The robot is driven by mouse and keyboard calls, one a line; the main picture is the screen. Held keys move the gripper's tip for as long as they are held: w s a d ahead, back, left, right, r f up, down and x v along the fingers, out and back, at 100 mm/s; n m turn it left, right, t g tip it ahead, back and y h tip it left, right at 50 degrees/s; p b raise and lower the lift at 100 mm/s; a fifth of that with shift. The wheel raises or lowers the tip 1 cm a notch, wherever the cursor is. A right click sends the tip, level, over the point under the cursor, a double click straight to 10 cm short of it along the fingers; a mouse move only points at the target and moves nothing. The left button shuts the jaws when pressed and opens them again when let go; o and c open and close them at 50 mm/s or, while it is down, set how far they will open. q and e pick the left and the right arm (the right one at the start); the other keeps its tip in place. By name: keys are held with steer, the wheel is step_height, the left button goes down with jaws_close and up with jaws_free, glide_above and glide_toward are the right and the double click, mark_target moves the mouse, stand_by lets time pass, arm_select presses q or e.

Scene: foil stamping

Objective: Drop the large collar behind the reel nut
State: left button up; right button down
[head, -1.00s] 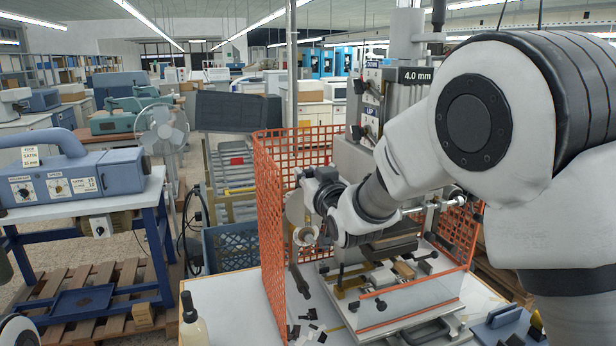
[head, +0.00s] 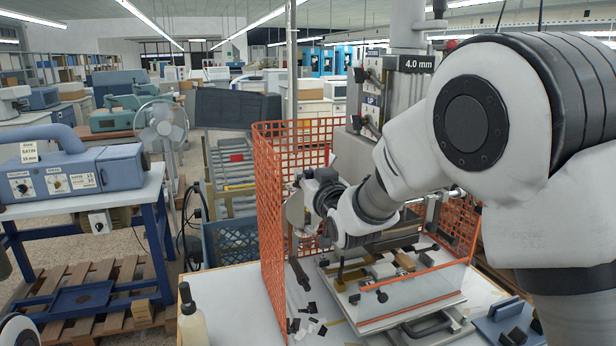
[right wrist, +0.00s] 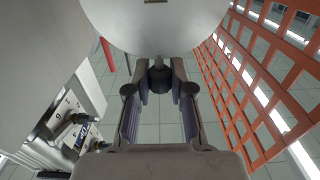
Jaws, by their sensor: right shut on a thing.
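My right gripper (right wrist: 160,78) comes in beside the orange mesh guard, and in the head view it is small at the end of the right arm (head: 318,188). In the right wrist view its two fingers close at their tips on a dark round part (right wrist: 160,74). I cannot tell whether this part is the large collar or the reel nut. A large pale disc (right wrist: 155,25) is just beyond the fingertips, and its edge shows in the head view (head: 295,211). My left gripper is out of view.
The orange mesh guard (head: 270,200) stands close on the left of the right gripper; it is at the right in the right wrist view (right wrist: 250,75). The press control levers (right wrist: 75,130) are at the lower left there. A bottle (head: 191,322) stands on the bench.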

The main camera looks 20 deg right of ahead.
steer(key=shift+f+b, duration=2)
steer(key=shift+f, duration=0.35)
steer(key=c, duration=0.9)
jaws_free()
steer(key=shift+c, duration=0.2)
steer(key=s, duration=1.2)
steer(key=shift+d, duration=0.25)
